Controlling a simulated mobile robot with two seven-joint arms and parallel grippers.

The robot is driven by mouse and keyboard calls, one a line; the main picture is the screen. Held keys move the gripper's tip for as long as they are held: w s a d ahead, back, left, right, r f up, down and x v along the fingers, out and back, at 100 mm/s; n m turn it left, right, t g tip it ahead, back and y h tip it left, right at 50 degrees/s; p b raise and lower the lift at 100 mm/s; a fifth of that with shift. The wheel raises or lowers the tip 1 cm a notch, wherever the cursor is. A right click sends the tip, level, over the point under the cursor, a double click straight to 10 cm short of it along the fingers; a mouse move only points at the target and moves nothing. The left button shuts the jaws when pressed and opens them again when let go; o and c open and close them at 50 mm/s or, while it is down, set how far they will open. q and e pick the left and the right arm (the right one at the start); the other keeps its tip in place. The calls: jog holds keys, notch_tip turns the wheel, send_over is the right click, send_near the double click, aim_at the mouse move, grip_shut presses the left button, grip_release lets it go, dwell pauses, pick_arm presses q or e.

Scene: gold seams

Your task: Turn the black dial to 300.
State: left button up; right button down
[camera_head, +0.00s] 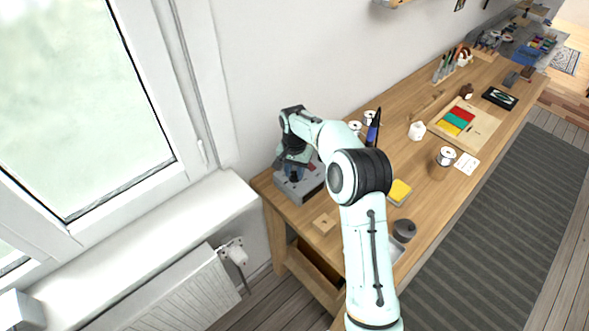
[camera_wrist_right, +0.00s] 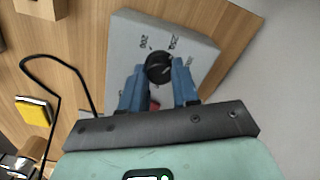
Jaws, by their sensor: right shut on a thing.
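The grey control box (camera_head: 312,180) stands at the near left end of the wooden workbench, by the window wall. In the right wrist view its sloped grey face (camera_wrist_right: 195,45) fills the upper middle. The round black dial (camera_wrist_right: 158,67) sits on that face, with printed numbers around it; two seem to read 200 and 250. My right gripper (camera_wrist_right: 160,82) has its blue fingers shut on the dial from both sides. In the head view the right gripper (camera_head: 294,172) reaches down onto the box and hides the dial. A small red part (camera_wrist_right: 154,105) shows between the fingers. My left gripper is not in view.
A black cable (camera_wrist_right: 62,65) loops beside the box. A small wooden block (camera_head: 324,223), a yellow pad (camera_head: 399,191) and a dark round pot (camera_head: 404,230) lie nearby on the bench. The white window sill (camera_head: 160,240) and radiator (camera_head: 180,295) are at left.

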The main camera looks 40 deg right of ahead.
aim_at(294, 174)
jog(key=m, duration=0.4)
jog(key=shift+p, duration=0.4)
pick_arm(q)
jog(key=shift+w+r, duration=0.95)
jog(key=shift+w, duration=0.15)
pick_arm(e)
jog(key=shift+m, duration=1.6)
jog(key=c, duration=0.8)
grip_release()
pick_arm(q)
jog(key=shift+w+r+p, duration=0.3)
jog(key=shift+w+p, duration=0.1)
jog(key=shift+p, duration=0.05)
pick_arm(e)
notch_tip(294, 174, up, 13)
jog(key=shift+r, duration=0.15)
